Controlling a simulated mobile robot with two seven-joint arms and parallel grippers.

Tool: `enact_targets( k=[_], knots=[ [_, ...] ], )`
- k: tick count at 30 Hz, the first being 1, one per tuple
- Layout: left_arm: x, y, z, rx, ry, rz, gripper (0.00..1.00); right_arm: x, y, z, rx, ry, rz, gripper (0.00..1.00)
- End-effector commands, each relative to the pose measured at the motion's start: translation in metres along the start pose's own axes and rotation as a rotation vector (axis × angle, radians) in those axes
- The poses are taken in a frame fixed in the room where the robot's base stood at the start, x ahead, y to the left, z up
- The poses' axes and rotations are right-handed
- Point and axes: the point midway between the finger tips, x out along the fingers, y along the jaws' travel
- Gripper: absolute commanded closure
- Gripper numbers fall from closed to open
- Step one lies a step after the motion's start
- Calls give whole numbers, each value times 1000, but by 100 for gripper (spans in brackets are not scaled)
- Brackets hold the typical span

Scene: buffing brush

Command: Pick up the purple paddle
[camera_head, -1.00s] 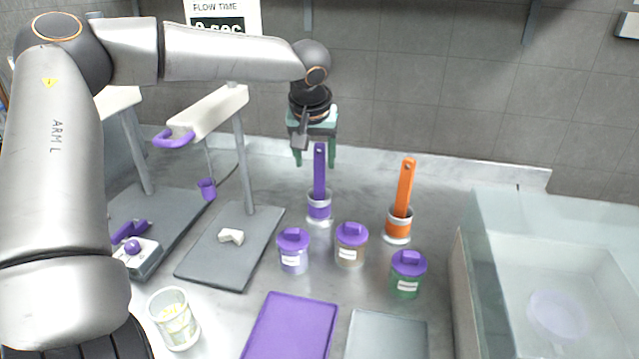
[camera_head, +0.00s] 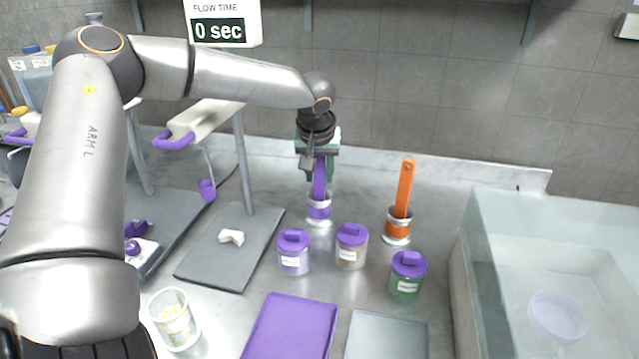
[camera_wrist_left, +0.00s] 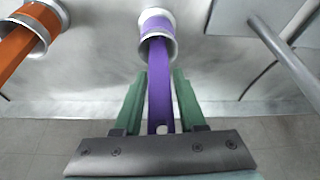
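The purple paddle (camera_head: 320,179) stands upright in a purple-and-silver holder (camera_head: 319,209) on the metal counter. My left gripper (camera_head: 318,172) points down over it from behind, with the upper part of the handle between its green fingers. In the left wrist view the purple paddle (camera_wrist_left: 159,85) runs between the two fingers (camera_wrist_left: 159,95). Narrow gaps show beside the handle, so the gripper looks open around it. The paddle's lower end is hidden in the holder. My right gripper is not in view.
An orange paddle (camera_head: 404,188) stands in a holder to the right. Several purple-lidded jars (camera_head: 351,246) stand in front. A stand with a grey base (camera_head: 226,262) is at left. A purple tray (camera_head: 291,328) lies in front, and a glass-walled tank (camera_head: 560,260) is at right.

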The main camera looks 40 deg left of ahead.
Motion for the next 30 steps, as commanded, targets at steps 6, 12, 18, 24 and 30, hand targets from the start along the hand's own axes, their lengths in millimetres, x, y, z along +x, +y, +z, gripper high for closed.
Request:
enact_targets(
  k=[6, 12, 18, 24, 30],
  knots=[
    [0, 0, 0, 0, 0, 0, 86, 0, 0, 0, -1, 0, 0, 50],
    [0, 0, 0, 0, 0, 0, 100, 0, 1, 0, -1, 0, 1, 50],
    [0, 0, 0, 0, 0, 0, 100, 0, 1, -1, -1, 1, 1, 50],
    [-1, 0, 0, 0, 0, 1, 100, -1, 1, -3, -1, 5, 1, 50],
    [-6, -4, -3, -1, 1, 0, 100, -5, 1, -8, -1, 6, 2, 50]
  ],
)
